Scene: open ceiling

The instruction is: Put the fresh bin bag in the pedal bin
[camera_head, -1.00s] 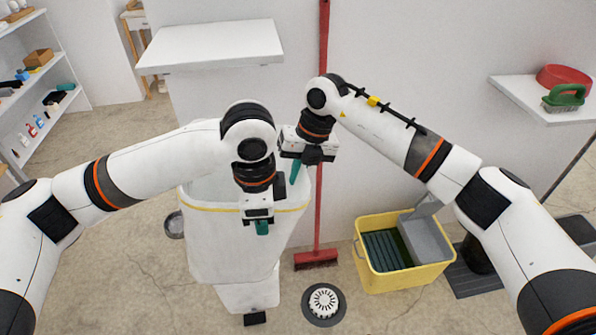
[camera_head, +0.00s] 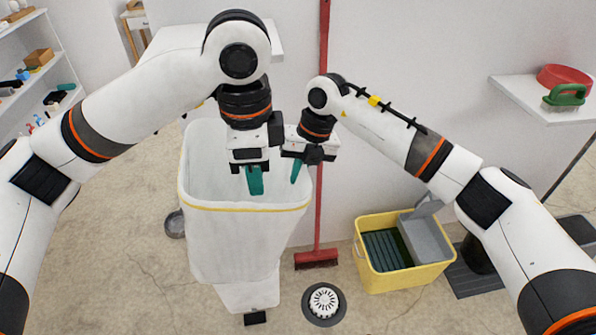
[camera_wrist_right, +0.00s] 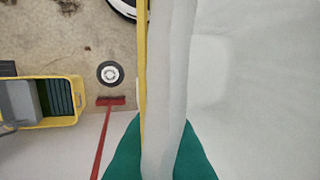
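The white bin bag (camera_head: 232,245) hangs over the outside of the white pedal bin (camera_head: 250,296), with its yellow band (camera_head: 225,207) along the front rim. The bin's lower body and black pedal (camera_head: 255,318) show below it. My left gripper (camera_head: 255,181) is over the bin's opening, with nothing visible in it; its finger gap is not clear. My right gripper (camera_head: 296,172) is at the bin's back right edge. In the right wrist view, its teal fingers (camera_wrist_right: 160,150) lie on both sides of a white strip of bag (camera_wrist_right: 166,80) and appear shut on it.
A red broom (camera_head: 318,225) leans on the wall behind the bin. A white wall shelf (camera_head: 210,38) is behind my left arm.

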